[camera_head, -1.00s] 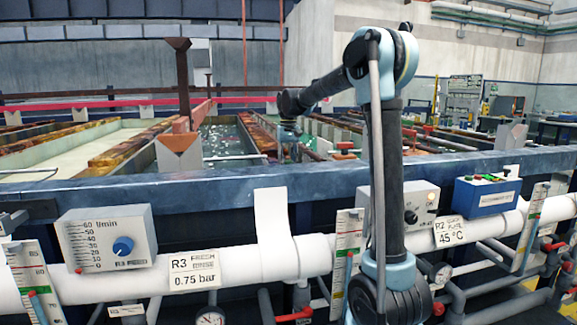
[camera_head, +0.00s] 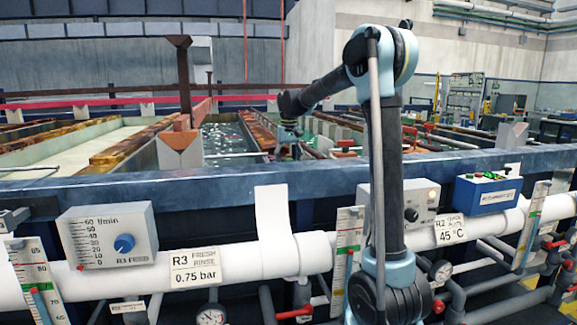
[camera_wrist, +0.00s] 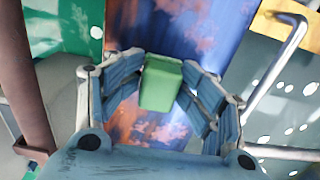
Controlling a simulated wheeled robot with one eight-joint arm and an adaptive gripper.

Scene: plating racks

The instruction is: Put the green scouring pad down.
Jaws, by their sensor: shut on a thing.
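The green scouring pad (camera_wrist: 161,84) is a small green block in the middle of the wrist view. My gripper (camera_wrist: 160,90) is shut on it, with a ribbed finger on each side. Behind the pad is a blue and rust-coloured beam (camera_wrist: 185,40); I cannot tell whether the pad touches it. In the head view my arm reaches over the blue front rail, and my gripper (camera_head: 288,150) is small beside the tank. The pad cannot be made out there.
A tank of liquid (camera_head: 225,140) lies behind the blue rail (camera_head: 130,190). The wrist view shows a brown post (camera_wrist: 28,80) at left and a grey bent pipe (camera_wrist: 275,65) at right. A white pipe (camera_head: 110,275) with gauges runs along the front.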

